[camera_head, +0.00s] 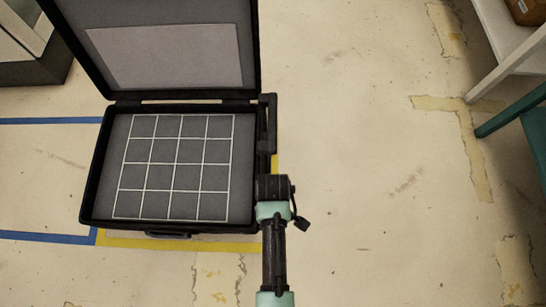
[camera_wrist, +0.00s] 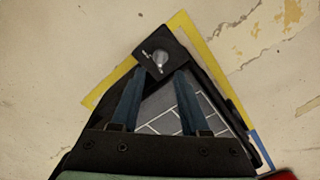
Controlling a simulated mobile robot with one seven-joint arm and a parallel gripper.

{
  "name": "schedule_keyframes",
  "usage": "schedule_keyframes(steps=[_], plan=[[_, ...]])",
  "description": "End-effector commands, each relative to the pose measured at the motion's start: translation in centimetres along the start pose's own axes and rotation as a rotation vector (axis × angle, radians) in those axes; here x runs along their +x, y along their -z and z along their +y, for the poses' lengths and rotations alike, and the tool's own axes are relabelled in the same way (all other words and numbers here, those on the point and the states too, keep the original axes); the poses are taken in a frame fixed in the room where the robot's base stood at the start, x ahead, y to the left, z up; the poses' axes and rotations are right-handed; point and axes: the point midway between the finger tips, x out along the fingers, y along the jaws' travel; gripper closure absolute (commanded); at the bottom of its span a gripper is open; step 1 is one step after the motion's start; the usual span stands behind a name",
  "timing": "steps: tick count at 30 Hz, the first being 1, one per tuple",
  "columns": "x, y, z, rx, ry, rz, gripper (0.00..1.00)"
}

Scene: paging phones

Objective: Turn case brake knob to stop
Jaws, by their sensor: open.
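The black case (camera_head: 91,190) lies open on the floor in the head view, its lid raised at the back and a grey gridded panel inside. The brake knob (camera_wrist: 159,58) is small and grey, on a black plate (camera_wrist: 178,43) with pale markings at a corner of the case in the wrist view. The markings are too small to read. My gripper (camera_wrist: 159,72) is open, with its two dark blue fingers pointing toward the knob, one to each side below it in the picture. Whether they touch it I cannot tell. In the head view my arm hides the knob.
Yellow tape (camera_head: 190,245) and blue tape (camera_head: 45,236) mark the floor around the case. A white table (camera_head: 512,42) and a teal piece of furniture (camera_head: 533,120) stand at the right. The floor between is clear.

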Motion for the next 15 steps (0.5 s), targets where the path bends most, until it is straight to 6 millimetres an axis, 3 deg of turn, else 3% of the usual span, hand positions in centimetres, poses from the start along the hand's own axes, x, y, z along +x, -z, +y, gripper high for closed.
schedule_keyframes(steps=[1,6,15], plan=[[1.9,0.1,0.0,0.000,0.000,0.000,0.55],[4.9,0.1,0.0,0.000,-0.001,0.001,0.55],[7.0,0.1,0.1,0.001,-0.002,0.002,0.55]])
